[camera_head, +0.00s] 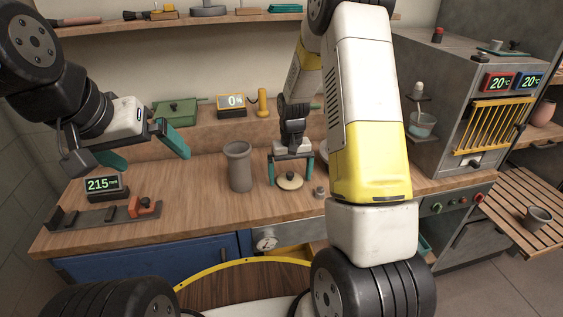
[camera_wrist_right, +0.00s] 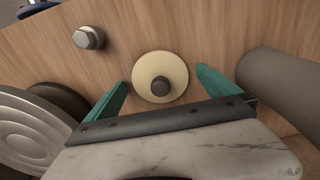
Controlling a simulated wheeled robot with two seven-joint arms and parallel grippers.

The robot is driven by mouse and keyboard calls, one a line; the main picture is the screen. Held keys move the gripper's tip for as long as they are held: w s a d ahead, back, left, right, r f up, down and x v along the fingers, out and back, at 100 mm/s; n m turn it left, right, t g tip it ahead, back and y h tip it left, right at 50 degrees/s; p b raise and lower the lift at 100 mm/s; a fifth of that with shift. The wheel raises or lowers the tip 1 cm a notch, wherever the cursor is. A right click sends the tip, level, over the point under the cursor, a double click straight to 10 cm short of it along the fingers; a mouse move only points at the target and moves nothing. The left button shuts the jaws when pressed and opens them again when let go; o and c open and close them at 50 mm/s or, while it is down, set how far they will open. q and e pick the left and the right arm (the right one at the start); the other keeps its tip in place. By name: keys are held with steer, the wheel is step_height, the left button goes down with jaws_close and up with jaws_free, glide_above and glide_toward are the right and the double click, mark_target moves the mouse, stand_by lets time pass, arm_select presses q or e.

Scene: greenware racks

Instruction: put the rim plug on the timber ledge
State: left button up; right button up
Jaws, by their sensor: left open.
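A round cream disc with a dark knob, which looks like the rim plug (camera_head: 289,182), lies flat on the wooden bench top; it also shows in the right wrist view (camera_wrist_right: 145,68). My right gripper (camera_head: 290,176) points down over it. Its teal fingers (camera_wrist_right: 163,78) stand apart on either side of the disc, with a small gap at each side. The timber ledge (camera_head: 207,125) looks to be the raised wooden step along the back of the bench. My left gripper (camera_head: 152,158) is open and empty above the left of the bench.
A grey cylinder (camera_head: 238,165) stands close left of my right gripper. A metal hex piece (camera_head: 319,192) lies right of the disc. A green box (camera_head: 175,112), a display (camera_head: 232,105) and a yellow tool (camera_head: 262,103) occupy the ledge. A 215 display (camera_head: 103,185) stands at left.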

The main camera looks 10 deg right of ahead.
step_height(320, 180, up, 8)
steer(key=shift+s+f, duration=0.1)
steer(key=s+r+t+y, duration=0.1)
steer(key=s+r+t, duration=0.1)
steer(key=s+r, duration=0.45)
steer(key=s+r+t, duration=0.1)
steer(key=s+r, duration=0.3)
steer(key=r, duration=0.5)
steer(key=s+a+r+t, duration=0.1)
steer(key=s+r, duration=0.1)
steer(key=s, duration=0.4)
steer(key=s+a+r+t+y, duration=0.1)
steer(key=s+r+t, duration=0.1)
steer(key=s, duration=0.5)
steer(key=shift+s+r, duration=0.25)
steer(key=shift+r, duration=0.45)
